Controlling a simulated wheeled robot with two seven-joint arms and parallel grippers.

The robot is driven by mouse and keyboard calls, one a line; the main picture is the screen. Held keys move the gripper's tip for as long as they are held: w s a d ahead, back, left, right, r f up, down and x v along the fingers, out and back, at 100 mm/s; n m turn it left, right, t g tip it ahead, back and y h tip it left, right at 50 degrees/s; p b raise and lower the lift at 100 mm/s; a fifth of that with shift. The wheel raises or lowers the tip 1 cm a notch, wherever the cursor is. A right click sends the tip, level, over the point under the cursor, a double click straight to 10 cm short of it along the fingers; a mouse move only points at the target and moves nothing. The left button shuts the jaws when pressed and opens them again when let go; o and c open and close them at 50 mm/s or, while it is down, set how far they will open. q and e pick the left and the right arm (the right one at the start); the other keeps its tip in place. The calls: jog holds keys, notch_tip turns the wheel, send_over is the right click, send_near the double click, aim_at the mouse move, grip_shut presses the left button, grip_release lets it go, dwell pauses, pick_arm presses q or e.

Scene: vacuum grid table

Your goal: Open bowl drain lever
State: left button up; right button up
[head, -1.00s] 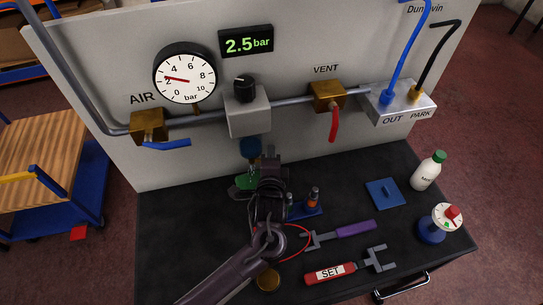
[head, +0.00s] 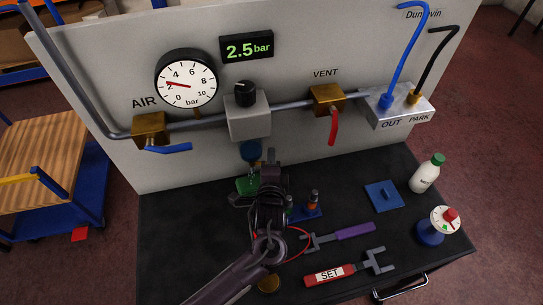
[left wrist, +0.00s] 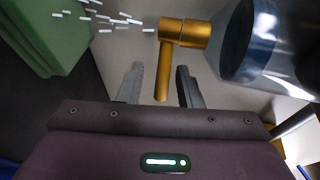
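The blue filter bowl (head: 251,151) hangs below the grey regulator block (head: 248,118) in the head view. It shows as a large blue, clear-looking cylinder in the left wrist view (left wrist: 262,42). A brass drain lever (left wrist: 163,75) with a round brass body (left wrist: 185,33) stands beside the bowl and points down in the wrist view. My left gripper (left wrist: 160,82) is open, with one finger on each side of the lever's lower end. Gaps show on both sides. In the head view my left gripper (head: 262,170) is below the bowl and hides the lever. My right gripper is not in view.
A green container (head: 246,186) stands under the bowl. White streaks (left wrist: 100,18) show left of the brass body. A blue holder (head: 308,211), a purple-handled tool (head: 354,231) and a red SET tool (head: 330,274) lie right of my arm. The panel stands close behind.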

pick_arm(q)
jog(key=p+v, duration=0.4)
jog(key=v, duration=0.2)
jog(key=shift+s, duration=0.3)
